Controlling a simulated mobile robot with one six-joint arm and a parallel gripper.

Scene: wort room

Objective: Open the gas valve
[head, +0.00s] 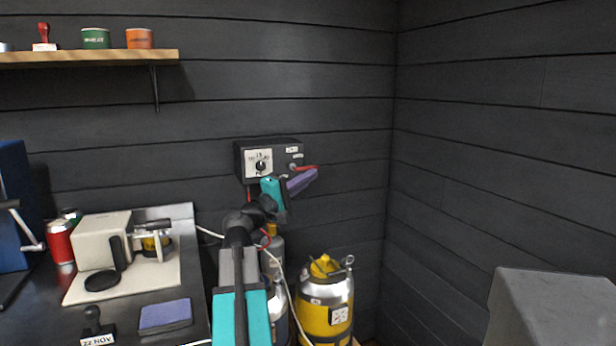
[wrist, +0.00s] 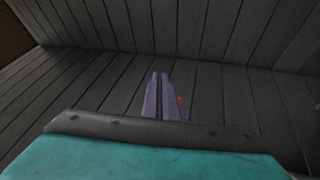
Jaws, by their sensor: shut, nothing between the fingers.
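A black control box (head: 268,158) is fixed to the dark plank wall, with a round dial on a white plate at its left. A red lever (head: 305,167) sticks out to the right from the box's right part; it looks like the gas valve handle. My gripper (head: 314,174) is in front of the box's right side, its purple fingers shut and empty, pointing right and slightly up. The fingers overlap the area just below the lever; I cannot tell whether they touch. In the wrist view, a bit of red (wrist: 180,100) shows just right of the shut fingers (wrist: 158,76).
A yellow and steel gas cylinder (head: 326,305) stands below, and a grey one (head: 272,250) is partly behind my arm. A counter at left holds a cream machine (head: 102,242), a red can (head: 60,242) and a blue pad (head: 165,316). A grey block (head: 550,310) stands at lower right.

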